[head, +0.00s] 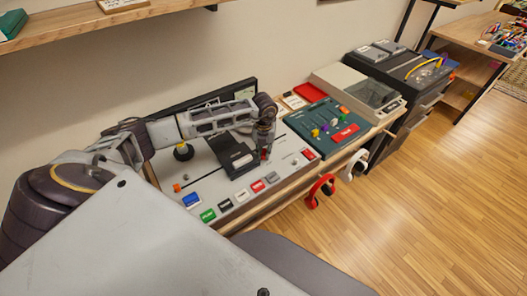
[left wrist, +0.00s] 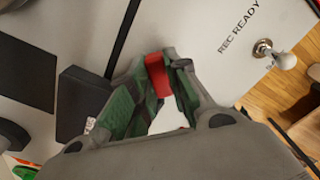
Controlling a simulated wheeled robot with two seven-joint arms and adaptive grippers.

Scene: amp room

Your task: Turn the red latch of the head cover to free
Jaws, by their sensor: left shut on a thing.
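The red latch (left wrist: 157,76) sits between the fingertips of my left gripper (left wrist: 158,90) in the left wrist view, and the fingers are shut on it. In the head view my left gripper (head: 264,146) points down at the right side of the black head cover (head: 238,163), and a small red bit of the latch shows at its tips. In the left wrist view the dark block (left wrist: 82,102) beside the fingers seems to be part of the head cover. The exact angle of the latch is hard to tell. My right gripper is out of view.
The grey console panel (head: 205,175) carries a row of coloured buttons along its front. A toggle switch (left wrist: 270,52) stands near the "REC READY" label. A green mixer panel (head: 327,128) is to the right. Red headphones (head: 320,190) hang at the front edge.

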